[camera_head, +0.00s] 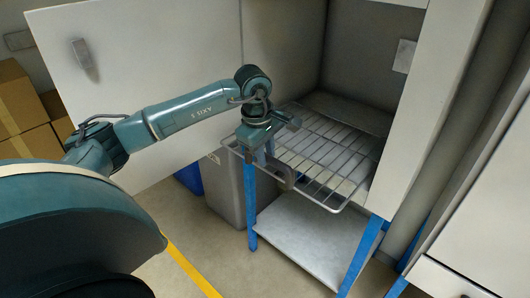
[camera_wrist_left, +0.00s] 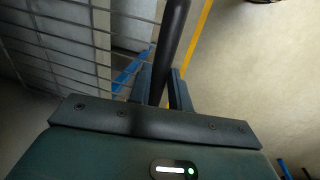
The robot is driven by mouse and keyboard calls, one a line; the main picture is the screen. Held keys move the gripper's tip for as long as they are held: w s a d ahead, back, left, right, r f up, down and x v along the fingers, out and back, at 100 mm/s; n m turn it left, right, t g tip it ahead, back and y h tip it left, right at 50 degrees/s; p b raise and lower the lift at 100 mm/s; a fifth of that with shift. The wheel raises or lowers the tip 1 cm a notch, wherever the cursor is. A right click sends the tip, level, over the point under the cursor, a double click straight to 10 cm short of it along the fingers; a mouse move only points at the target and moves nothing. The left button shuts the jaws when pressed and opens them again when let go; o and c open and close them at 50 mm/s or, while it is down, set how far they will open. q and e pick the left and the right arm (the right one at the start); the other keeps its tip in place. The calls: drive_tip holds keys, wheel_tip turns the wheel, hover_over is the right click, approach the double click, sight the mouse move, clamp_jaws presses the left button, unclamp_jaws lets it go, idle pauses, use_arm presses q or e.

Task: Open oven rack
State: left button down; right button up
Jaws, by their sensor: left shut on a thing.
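The wire oven rack (camera_head: 322,150) sits inside the open oven chamber, and its front edge sticks out past the opening. My left gripper (camera_head: 266,156) is at the left part of the rack's front edge, pointing down. In the left wrist view, the gripper (camera_wrist_left: 161,88) has its two fingers on either side of a dark bar (camera_wrist_left: 173,40) and is shut on it. The rack's wires (camera_wrist_left: 60,45) run beside this bar on the left. The exact contact is partly hidden by the fingers. My right gripper is not in view.
The oven door (camera_head: 150,65) stands wide open at the left, behind my arm. Below are a blue-legged frame (camera_head: 250,215) with a lower shelf (camera_head: 315,240), and a grey bin (camera_head: 226,190). Boxes (camera_head: 25,105) stand at the far left. The floor in front is clear.

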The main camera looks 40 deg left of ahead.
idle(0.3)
use_arm(q)
drive_tip(key=c, duration=1.3)
unclamp_jaws()
wheel_tip(320, 180, up, 13)
drive_tip(key=s, duration=0.2)
drive_tip(key=shift+s, duration=0.3)
drive_tip(key=shift+a, duration=0.1)
